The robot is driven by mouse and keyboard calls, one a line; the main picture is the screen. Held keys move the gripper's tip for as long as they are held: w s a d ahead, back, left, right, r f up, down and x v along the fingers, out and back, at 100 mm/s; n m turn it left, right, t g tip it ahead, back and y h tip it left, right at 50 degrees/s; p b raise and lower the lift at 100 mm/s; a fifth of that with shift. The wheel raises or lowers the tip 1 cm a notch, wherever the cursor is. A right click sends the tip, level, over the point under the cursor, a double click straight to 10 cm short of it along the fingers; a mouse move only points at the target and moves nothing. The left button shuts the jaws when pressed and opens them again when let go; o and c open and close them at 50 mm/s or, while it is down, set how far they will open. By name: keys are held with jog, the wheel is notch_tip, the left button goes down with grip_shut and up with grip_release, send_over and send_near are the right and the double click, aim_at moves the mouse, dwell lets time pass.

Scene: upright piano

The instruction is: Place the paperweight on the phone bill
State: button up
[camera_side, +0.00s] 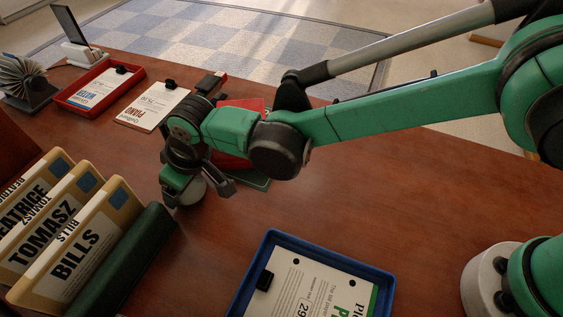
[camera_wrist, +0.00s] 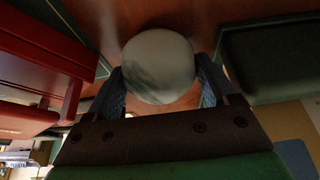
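The paperweight (camera_side: 191,191), a rounded grey-white stone, is low at the desk surface in the side view. It also shows in the wrist view (camera_wrist: 158,66), centred between the two fingers of my gripper (camera_side: 198,188). The fingers stand on either side of it. I cannot tell whether they press on it or whether it rests on the desk. In the side view a printed sheet (camera_side: 325,290) lies in a blue tray (camera_side: 318,241) at the bottom, cut off by the picture edge. Its large heading starts with "P"; it may be the phone bill. A black clip sits at its left.
Yellow folders (camera_side: 75,255), one labelled BILLS, and a dark green box-like object (camera_side: 125,262) stand at lower left. A PIANO sheet (camera_side: 151,107) and a red tray (camera_side: 98,90) lie at the back left. A red object (camera_side: 243,104) is behind my arm. The desk's middle is clear.

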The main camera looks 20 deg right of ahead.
grip_shut()
jog(key=shift+r, duration=0.1)
